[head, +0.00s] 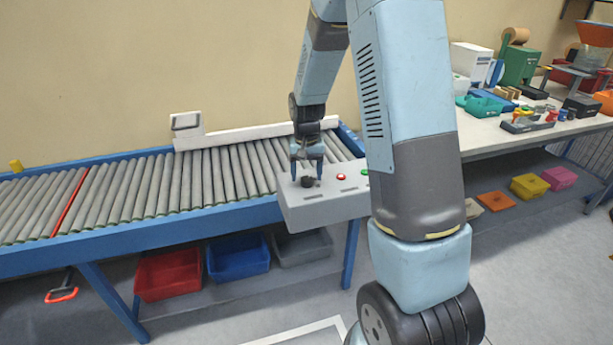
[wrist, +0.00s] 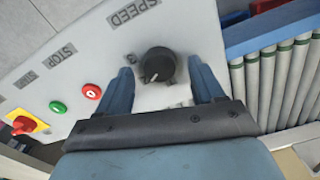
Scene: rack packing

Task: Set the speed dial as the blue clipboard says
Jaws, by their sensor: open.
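The black speed dial (wrist: 158,62) is a round knob on a grey control box (wrist: 95,55), under a SPEED label. A light pointer mark shows on the knob, and a 3 is printed beside it. My gripper (wrist: 160,70) is open, with one blue finger on each side of the knob; contact cannot be told. In the head view, my gripper (head: 307,163) points down over the dial (head: 308,181) on the box (head: 335,205). I cannot make out a readable blue clipboard in either view.
Green start (wrist: 58,107) and red stop (wrist: 92,91) buttons and a red-and-yellow switch (wrist: 25,123) share the panel. The roller conveyor (head: 130,190) runs behind the box. Red (head: 168,274) and blue (head: 238,257) bins sit below. A cluttered bench (head: 490,137) stands right.

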